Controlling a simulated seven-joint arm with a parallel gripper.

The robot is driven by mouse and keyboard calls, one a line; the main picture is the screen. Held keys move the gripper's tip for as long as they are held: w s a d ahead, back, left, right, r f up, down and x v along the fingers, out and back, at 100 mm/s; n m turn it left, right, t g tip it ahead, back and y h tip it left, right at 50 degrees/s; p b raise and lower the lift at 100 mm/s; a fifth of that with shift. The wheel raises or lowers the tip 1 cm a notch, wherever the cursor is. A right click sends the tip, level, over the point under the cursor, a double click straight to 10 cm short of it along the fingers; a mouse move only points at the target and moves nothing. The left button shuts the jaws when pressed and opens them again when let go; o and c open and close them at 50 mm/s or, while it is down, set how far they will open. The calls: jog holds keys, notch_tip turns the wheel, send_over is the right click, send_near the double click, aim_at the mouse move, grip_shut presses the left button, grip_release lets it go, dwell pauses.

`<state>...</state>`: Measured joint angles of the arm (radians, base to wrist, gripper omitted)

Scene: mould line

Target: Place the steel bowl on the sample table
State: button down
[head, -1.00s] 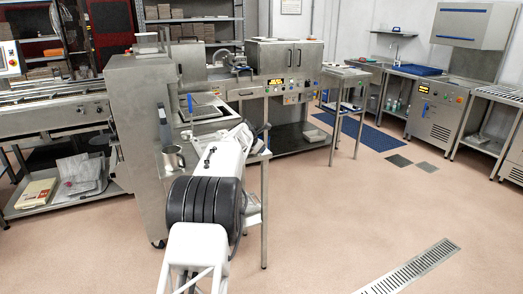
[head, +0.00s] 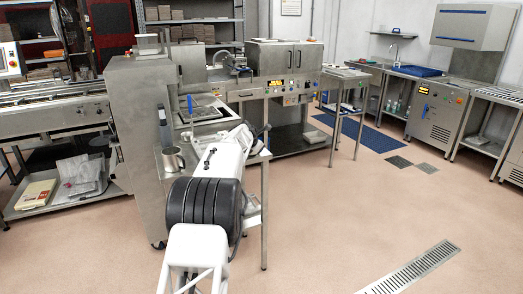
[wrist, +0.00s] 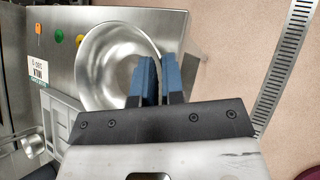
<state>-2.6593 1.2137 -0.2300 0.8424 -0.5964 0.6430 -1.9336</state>
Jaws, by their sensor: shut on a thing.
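The steel bowl (wrist: 112,65) shows in the wrist view, its round, shiny inside facing the camera. My gripper (wrist: 158,78) has its two blue fingers closed on the bowl's rim at the right side. In the wrist view, a steel panel lies beyond the bowl; whether they touch is unclear. In the head view my white arm hides the gripper, and I cannot make out the bowl. A small steel table (head: 345,73) with items on top stands right of the long machine; I cannot tell whether it is the sample table.
A tall steel cabinet (head: 146,140) stands left of my arm, with a steel jug (head: 173,159) beside it. A floor drain (head: 412,270) lies at the lower right. The floor there is open.

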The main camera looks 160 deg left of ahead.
notch_tip(320, 180, up, 10)
dwell(0.6)
dwell(0.9)
